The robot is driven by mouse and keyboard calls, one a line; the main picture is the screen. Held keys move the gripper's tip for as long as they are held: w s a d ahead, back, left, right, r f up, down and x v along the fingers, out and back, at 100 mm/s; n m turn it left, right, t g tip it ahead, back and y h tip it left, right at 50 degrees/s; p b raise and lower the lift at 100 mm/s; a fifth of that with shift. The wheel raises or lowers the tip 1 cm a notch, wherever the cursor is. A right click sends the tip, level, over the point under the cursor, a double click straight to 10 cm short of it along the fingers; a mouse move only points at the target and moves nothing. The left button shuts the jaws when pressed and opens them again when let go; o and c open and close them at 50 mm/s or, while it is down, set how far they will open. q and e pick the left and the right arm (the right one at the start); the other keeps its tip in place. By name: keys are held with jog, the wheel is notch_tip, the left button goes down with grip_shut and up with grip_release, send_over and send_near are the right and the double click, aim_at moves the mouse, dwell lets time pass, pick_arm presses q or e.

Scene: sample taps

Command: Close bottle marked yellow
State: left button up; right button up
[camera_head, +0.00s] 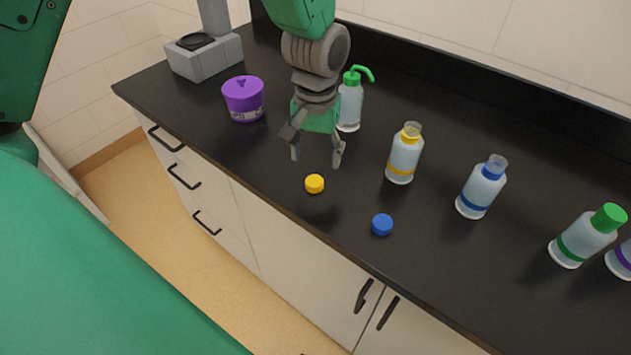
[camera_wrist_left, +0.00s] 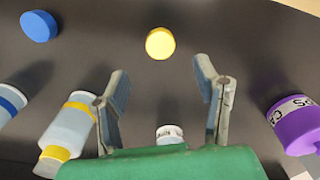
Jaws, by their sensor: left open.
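The bottle marked yellow (camera_head: 404,156) stands upright and uncapped on the black counter, with a yellow band and yellow neck. It also shows in the left wrist view (camera_wrist_left: 70,128), left of the fingers. A yellow cap (camera_head: 314,184) lies on the counter near the front edge; in the left wrist view the cap (camera_wrist_left: 160,43) sits ahead of the fingertips, between their lines. My left gripper (camera_head: 318,160) is open and empty above the counter, just behind the yellow cap and apart from it. My right gripper is not in view.
A blue cap (camera_head: 381,225) lies right of the yellow one. An uncapped blue-marked bottle (camera_head: 482,187) and a green-capped bottle (camera_head: 588,236) stand to the right. A green-nozzled wash bottle (camera_head: 350,102) is close behind my left gripper; a purple container (camera_head: 243,98) stands left.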

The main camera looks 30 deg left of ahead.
aim_at(315, 179)
pick_arm(q)
jog(key=shift+f, duration=0.8)
notch_tip(315, 179, down, 5)
jog(key=shift+a+f, duration=0.1)
jog(key=c, duration=0.8)
